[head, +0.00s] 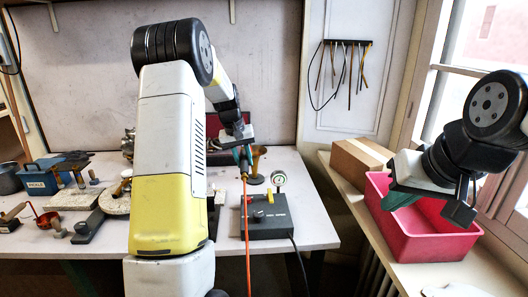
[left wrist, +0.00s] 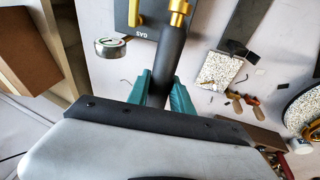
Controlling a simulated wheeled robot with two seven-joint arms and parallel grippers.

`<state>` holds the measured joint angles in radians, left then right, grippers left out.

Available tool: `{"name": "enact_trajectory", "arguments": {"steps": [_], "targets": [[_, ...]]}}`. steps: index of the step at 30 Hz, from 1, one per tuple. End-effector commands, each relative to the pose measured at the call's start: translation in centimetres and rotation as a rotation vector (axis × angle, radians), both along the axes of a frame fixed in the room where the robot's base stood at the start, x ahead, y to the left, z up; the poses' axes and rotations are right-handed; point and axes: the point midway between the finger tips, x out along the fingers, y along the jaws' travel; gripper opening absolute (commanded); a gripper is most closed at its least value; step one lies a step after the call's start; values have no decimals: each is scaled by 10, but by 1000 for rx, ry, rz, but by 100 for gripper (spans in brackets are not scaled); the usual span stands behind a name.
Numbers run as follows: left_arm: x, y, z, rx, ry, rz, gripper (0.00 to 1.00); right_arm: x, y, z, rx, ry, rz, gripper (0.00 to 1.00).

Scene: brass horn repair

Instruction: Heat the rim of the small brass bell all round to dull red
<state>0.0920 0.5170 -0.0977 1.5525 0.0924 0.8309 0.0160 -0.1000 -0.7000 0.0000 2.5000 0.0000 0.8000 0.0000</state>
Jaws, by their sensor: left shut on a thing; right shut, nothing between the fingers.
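My left gripper (head: 240,156) is shut on a dark tube-like tool, probably the torch, with an orange hose (head: 247,240) hanging below it in the head view. In the left wrist view the teal fingers (left wrist: 160,92) close on its dark barrel (left wrist: 170,55). No flame or red glow shows. My right gripper (head: 400,202) is shut and empty over the pink bin.
A grey control box (head: 268,228) with a gauge (head: 278,178) stands in front of the brass piece. A pale round plate (head: 116,206), a blue toolbox (head: 38,181) and loose tools occupy the left bench. The pink bin (head: 430,246) and a cardboard box (head: 356,160) sit on the windowsill.

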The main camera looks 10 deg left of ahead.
Motion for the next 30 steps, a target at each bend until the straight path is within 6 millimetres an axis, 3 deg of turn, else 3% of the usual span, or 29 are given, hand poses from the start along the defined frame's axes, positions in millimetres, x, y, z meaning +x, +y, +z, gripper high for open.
{"name": "enact_trajectory", "arguments": {"steps": [21,30], "targets": [[-40,-12,1,0,-1,0,0,0,0,0,0,0,0,0],[-45,-13,1,0,-2,0,0,0,0,0,0,0,0,0]]}}
